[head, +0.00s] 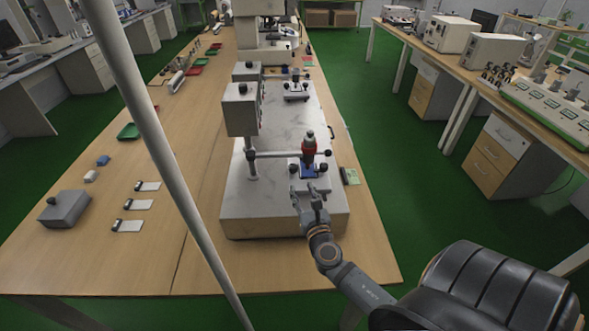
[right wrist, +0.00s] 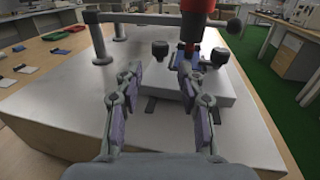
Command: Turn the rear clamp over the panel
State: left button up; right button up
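A small grey fixture block (right wrist: 220,84) with black-knobbed clamps stands near the front of the white machine base. A blue panel (head: 309,172) lies on it beneath a red upright tool (head: 309,146). One black knob (head: 294,168) is left of the panel and another (head: 323,168) is right of it. In the right wrist view they are the left knob (right wrist: 160,50) and right knob (right wrist: 219,57); I cannot tell which is the rear clamp. My right gripper (head: 303,190) is open and empty just in front of the fixture; its fingers (right wrist: 160,66) are apart. My left gripper is out of view.
A horizontal bar (head: 280,155) on a post runs to the red tool, above the fixture. A grey control box (head: 240,108) stands behind left. A second fixture (head: 296,91) sits farther back. The front of the white base (head: 255,208) is bare.

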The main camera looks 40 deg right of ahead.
aim_at(294, 170)
jog(key=x, duration=0.4)
jog(key=shift+w+p, duration=0.2)
jog(key=shift+p, duration=0.2)
jog(key=shift+f+x, duration=0.15)
jog(key=shift+x, duration=0.45)
jog(key=shift+f+x, duration=0.15)
jog(key=shift+x, duration=0.45)
jog(key=x, duration=0.2)
jog(key=shift+w+d, duration=0.25)
jog(key=shift+w+f, duration=0.1)
jog(key=shift+w, duration=0.05)
jog(key=shift+c, duration=0.5)
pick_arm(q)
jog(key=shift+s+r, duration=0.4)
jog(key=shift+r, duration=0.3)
pick_arm(e)
grip_shut()
